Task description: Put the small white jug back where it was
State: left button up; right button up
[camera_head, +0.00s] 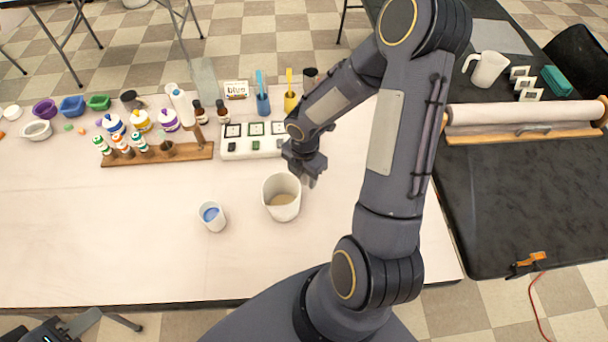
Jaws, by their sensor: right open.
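A small white cup or jug (211,217) with blue contents stands upright on the pale table. To its right stands a larger white jug-like vessel (282,197) with beige contents. No handle is clear on either, so I cannot tell which is the small white jug. My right gripper (308,178) is open and points down at the larger vessel's upper right rim. I cannot tell whether it touches it. The gripper's far side is hidden. A dark grey part at the bottom left edge seems to be my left gripper (75,326), cut off by the frame.
A wooden rack (190,153) of small bottles and a white tray (238,148) stand behind the vessels. Several bowls sit at the far left. Another white jug (487,68) with a handle stands on the black table at right. The pale table's front left is clear.

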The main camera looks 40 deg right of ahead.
notch_tip(320, 180, up, 12)
jog(key=shift+f+p, duration=0.2)
jog(key=shift+p, duration=0.5)
jog(key=s+a+r+m+t+y, duration=0.1)
jog(key=s+a+r+m, duration=0.3)
jog(key=m, duration=0.7)
jog(key=s+a+r+m+t+y, duration=0.2)
jog(key=s+a+r+m+t, duration=0.2)
jog(key=s+r+m, duration=0.4)
jog(key=shift+s+a+r+m+t+y, duration=0.3)
jog(key=shift+s+a+m, duration=0.4)
jog(key=shift+m, duration=1.1)
jog(key=shift+s+d, duration=0.15)
